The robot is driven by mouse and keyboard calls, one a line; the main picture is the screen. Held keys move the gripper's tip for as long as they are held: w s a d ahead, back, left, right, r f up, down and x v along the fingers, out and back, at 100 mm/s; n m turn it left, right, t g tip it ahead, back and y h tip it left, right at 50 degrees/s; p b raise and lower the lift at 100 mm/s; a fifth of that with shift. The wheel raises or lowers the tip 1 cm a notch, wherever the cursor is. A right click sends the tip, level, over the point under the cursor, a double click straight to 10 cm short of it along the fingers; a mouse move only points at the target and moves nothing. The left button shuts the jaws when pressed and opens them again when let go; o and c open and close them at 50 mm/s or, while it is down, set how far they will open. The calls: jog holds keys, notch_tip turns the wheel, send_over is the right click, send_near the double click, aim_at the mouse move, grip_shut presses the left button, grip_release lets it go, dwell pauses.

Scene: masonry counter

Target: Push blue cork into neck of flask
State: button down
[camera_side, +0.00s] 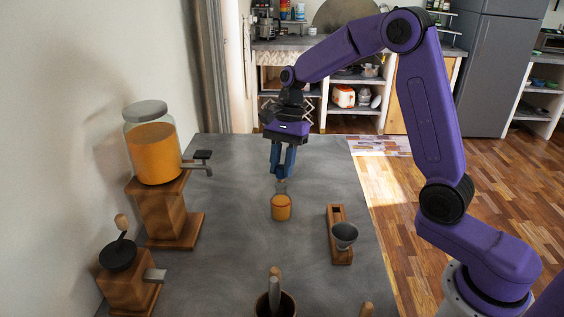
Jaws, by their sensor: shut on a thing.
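The flask (281,207) is small, with an orange filling and a narrow clear neck, and stands upright on the grey counter near the middle of the side view. My gripper (282,174) points down directly over the flask's neck, its blue fingers shut. The blue cork is hard to tell apart from the blue fingers; it is between or hidden by them. The fingertips are at or just above the neck's top. I cannot tell whether the cork touches the neck or sits inside it.
A wooden stand with a grey funnel (344,235) is right of the flask. A large orange-filled jar dispenser (154,150) and a wooden grinder (126,287) line the left wall. A dark pot (264,307) is at the front. The counter (225,240) around the flask is clear.

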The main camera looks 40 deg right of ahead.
jog(key=shift+f, duration=1.1)
jog(key=c, duration=0.8)
grip_release()
jog(key=shift+c, duration=0.2)
jog(key=shift+r, duration=0.1)
jog(key=v, duration=1.7)
jog(key=shift+d, duration=0.15)
jog(key=shift+w, duration=0.1)
